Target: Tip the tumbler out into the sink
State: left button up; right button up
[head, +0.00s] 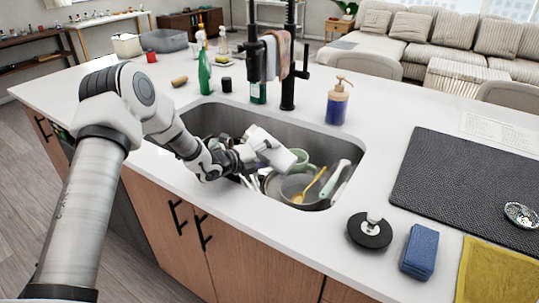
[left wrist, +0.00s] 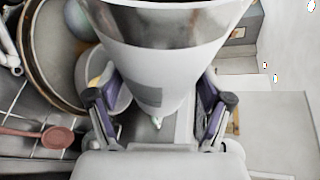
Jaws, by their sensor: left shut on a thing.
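The white tumbler (head: 272,149) is held above the sink (head: 215,117), tilted well over, with one end toward the lower right. My left gripper (head: 243,157) is shut around its side. In the left wrist view the tumbler (left wrist: 155,60) stands between the two fingers (left wrist: 158,112), white with a grey patch and a shiny grey band near its wide end. The inside of the tumbler is hidden, and I see no liquid coming out. My right gripper is not in view.
The sink holds a grey pan (head: 297,187), a yellow spoon (head: 309,186), a pale-handled utensil (head: 336,178) and a green cup (head: 300,160). A black faucet (head: 288,70) rises behind. A soap bottle (head: 337,103), stopper (head: 369,230) and blue sponge (head: 419,252) stand nearby.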

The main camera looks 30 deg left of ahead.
aim_at(259, 138)
pick_arm(q)
jog(key=r+n+p, duration=0.1)
jog(key=r+n+h+p, duration=0.1)
jog(key=r, duration=0.1)
jog(key=shift+a+r, duration=0.2)
jog(key=shift+r, duration=0.05)
jog(key=shift+a+f+n+t+h+b, duration=0.15)
jog(key=shift+a+n+t+h+b, duration=0.3)
jog(key=shift+n+b, duration=0.35)
jog(key=r+n, duration=0.1)
jog(key=a+r+n+t+b, duration=0.1)
jog(key=n+b, duration=0.1)
jog(key=shift+w+a+r+h, duration=0.15)
jog(key=shift+a+r+h, duration=0.15)
jog(key=shift+r+h, duration=0.1)
jog(key=shift+a+r+n+b, duration=0.15)
jog(key=shift+r+n+b, duration=0.15)
jog(key=shift+b, duration=0.05)
jog(key=shift+r+t, duration=0.25)
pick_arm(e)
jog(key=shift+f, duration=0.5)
